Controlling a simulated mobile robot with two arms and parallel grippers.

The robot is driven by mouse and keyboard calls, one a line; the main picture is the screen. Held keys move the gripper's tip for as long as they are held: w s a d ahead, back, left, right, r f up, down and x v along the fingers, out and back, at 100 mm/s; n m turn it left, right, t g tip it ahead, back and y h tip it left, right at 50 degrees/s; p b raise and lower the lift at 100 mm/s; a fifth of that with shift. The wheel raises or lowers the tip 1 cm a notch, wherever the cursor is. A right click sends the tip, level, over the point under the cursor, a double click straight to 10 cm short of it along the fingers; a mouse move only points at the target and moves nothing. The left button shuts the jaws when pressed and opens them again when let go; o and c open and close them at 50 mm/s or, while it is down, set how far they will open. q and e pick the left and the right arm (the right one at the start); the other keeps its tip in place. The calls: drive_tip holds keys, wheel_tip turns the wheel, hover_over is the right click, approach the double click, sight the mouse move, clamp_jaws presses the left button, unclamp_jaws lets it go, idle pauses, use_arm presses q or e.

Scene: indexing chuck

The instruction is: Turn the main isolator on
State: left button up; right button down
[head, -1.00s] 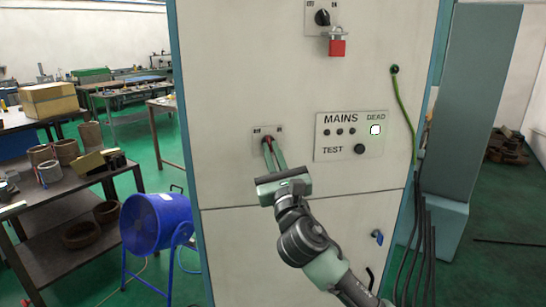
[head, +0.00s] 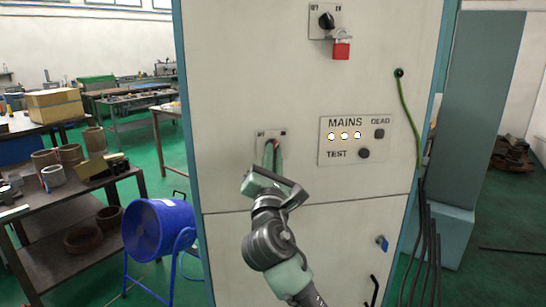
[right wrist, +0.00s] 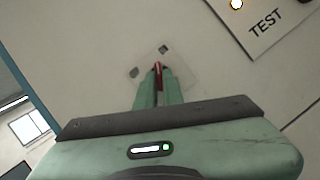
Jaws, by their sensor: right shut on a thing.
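The isolator's small red handle (head: 276,142) sits on a pale plate (head: 261,136) on the cabinet front. My right gripper (head: 273,148) is shut on this handle, and its fingers hide most of it. In the right wrist view the red handle (right wrist: 158,68) shows between the fingertips (right wrist: 158,80), in front of its plate (right wrist: 180,75). On the mains panel (head: 330,140), the row of three MAINS lamps (head: 344,135) is lit and the DEAD lamp (head: 379,133) is dark. My left gripper is not in view.
Above is a black rotary switch (head: 326,20) with a red padlock (head: 341,50) under it. A green cable (head: 408,115) runs down the cabinet's right side. A blue fan (head: 155,232) and a loaded bench (head: 75,205) stand left.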

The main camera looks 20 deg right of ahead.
idle(0.5)
drive_tip(key=c, duration=1.5)
unclamp_jaws()
drive_tip(key=shift+c, duration=0.2)
drive_tip(key=b+v, duration=0.2)
drive_tip(key=v, duration=0.5)
drive_tip(key=shift+s+f, duration=0.15)
drive_tip(key=shift+s, duration=0.2)
drive_tip(key=shift+a, duration=0.15)
